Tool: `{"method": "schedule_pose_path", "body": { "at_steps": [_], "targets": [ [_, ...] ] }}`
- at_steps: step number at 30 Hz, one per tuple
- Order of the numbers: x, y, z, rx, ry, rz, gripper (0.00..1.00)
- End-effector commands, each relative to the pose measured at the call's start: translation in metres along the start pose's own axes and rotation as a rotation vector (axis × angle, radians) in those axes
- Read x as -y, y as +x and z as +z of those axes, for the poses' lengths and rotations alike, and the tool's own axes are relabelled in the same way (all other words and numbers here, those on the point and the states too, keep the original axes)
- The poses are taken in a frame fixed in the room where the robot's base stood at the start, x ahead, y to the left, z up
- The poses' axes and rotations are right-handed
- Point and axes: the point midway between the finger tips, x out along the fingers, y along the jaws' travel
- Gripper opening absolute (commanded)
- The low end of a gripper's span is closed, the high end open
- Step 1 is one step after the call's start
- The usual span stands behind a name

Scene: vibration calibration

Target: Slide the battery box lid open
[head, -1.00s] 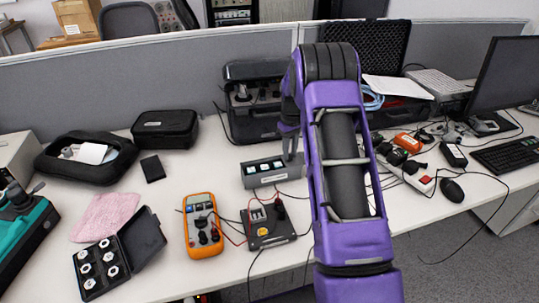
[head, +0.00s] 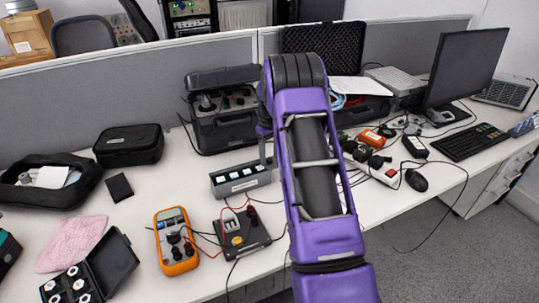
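A grey box with several white-lit windows along its top (head: 240,178) stands on the table just left of my arm. A dark box with red and black leads (head: 243,232) lies in front of it. I cannot tell which of these, if either, is the battery box, and I cannot make out a sliding lid. My gripper (head: 267,152) shows only as a small grey part beside the right end of the windowed box. My purple arm hides the rest, so its opening and any contact are unclear.
An orange multimeter (head: 175,240) lies left of the dark box. An open black case (head: 222,110) stands behind. A black pouch (head: 129,145), a pink cloth (head: 72,243) and an open case of weights (head: 90,270) are left. A power strip (head: 377,168) and cables lie right.

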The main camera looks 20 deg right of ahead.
Motion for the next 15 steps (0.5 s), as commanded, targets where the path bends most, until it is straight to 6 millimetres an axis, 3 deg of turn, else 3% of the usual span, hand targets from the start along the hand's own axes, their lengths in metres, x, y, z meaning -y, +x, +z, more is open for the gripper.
{"method": "schedule_pose_path", "body": {
  "at_steps": [8, 15],
  "targets": [
    [0.0, -0.007, -0.001, -0.003, 0.0, 0.001, 0.58],
    [-0.001, -0.051, -0.001, -0.006, 0.0, 0.003, 0.58]
  ]
}}
